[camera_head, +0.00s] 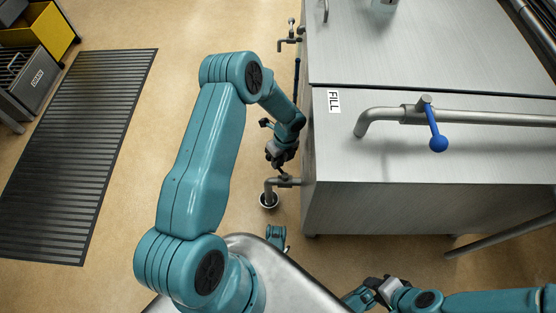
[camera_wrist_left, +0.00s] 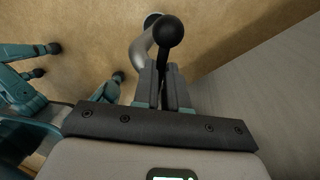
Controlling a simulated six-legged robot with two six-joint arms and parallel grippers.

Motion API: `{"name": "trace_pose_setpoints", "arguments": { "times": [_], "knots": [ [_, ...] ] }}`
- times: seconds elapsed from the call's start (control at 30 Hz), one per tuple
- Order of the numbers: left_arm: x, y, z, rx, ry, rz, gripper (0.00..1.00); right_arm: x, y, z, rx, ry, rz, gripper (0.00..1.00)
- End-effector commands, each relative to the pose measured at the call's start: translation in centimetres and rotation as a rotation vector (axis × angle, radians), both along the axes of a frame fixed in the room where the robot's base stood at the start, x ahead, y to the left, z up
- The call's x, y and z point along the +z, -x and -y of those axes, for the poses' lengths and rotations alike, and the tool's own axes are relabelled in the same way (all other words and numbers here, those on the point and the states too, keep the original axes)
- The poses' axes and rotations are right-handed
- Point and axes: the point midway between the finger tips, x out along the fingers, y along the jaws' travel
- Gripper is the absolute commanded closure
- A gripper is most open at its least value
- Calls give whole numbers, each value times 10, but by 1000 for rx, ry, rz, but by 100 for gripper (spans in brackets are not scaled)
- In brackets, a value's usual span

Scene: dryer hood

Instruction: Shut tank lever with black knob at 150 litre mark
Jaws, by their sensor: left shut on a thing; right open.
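The black knob (camera_wrist_left: 171,31) sits at the end of a dark lever, seen close up in the left wrist view. My left gripper (camera_wrist_left: 165,82) is shut on this lever, just below the knob. A grey curved pipe (camera_wrist_left: 141,48) shows behind it. In the head view my left gripper (camera_head: 279,155) is beside the left side of the steel tank (camera_head: 340,205), above a low outlet pipe (camera_head: 285,182); the knob is too small to make out there. My right gripper (camera_head: 378,287) is open and empty at the bottom, in front of the tank. I see no litre mark.
A blue-knobbed lever (camera_head: 437,140) is on the pipe above the tank, near a FILL label (camera_head: 334,101). Another tap (camera_head: 287,42) is farther back. A black mat (camera_head: 75,150) and yellow bin (camera_head: 42,30) are left; floor between is clear.

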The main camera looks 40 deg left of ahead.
Motion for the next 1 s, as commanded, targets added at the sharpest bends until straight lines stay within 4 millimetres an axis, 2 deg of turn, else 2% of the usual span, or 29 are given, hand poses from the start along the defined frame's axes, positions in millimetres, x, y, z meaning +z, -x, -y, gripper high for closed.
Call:
{"name": "trace_pose_setpoints", "arguments": {
  "times": [0.03, 0.1, 0.13, 0.43, 0.57, 0.67, 1.0],
  "knots": [
    [1, -1, 0, 1, -1, 2, 100, 0, 0, 0, 0, 0, 0, 57],
    [1, -1, 0, 1, -1, 2, 72, 0, 0, 0, 0, 0, 0, 57],
    [1, -1, 0, 1, -1, 2, 62, 0, 0, 0, 0, 0, 0, 57],
    [2, 0, 0, 2, 0, 1, 62, 1, 0, 0, 0, 0, 0, 57],
    [15, 0, 0, 1, -1, 1, 62, 7, 1, -1, 3, 0, -2, 57],
    [38, -1, 0, 1, -2, 2, 62, 16, 2, -2, 9, -2, -5, 57],
    [132, -1, 0, 2, -1, 4, 62, 48, 9, -9, 37, -7, -17, 57]
  ]
}}
